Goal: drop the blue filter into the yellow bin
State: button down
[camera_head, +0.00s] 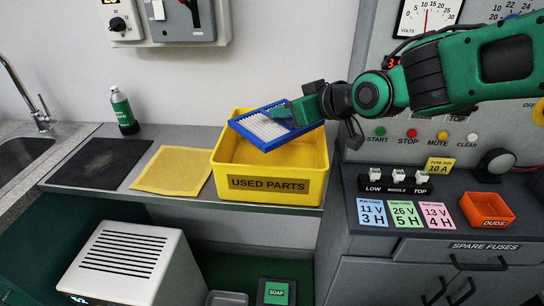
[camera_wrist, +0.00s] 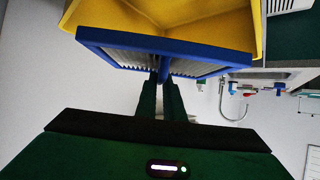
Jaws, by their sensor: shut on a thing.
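The blue filter (camera_head: 262,130) has a blue frame with a pale pleated middle. The filter is tilted and held over the opening of the yellow bin (camera_head: 270,187), which is labelled USED PARTS and stands on the grey counter. In the wrist view my gripper (camera_wrist: 160,92) pinches the frame of the filter (camera_wrist: 110,48), with the yellow bin (camera_wrist: 200,20) beyond it. Part of the bin's inside is hidden by the filter and my gripper.
A yellow mat (camera_head: 172,171) and a dark mat (camera_head: 100,163) lie left of the bin. A green bottle (camera_head: 122,108) stands at the back, near the sink (camera_head: 20,150). A control panel with an orange DUDS tray (camera_head: 486,209) is on the right. A white slotted box (camera_head: 130,262) stands below.

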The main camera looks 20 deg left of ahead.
aim_at(282, 123)
jog(key=shift+f, duration=1.55)
jog(key=c, duration=1.8)
grip_release()
jog(key=shift+s, duration=0.1)
jog(key=v, duration=1)
jog(key=shift+d, duration=0.3)
jog(key=shift+d, duration=0.1)
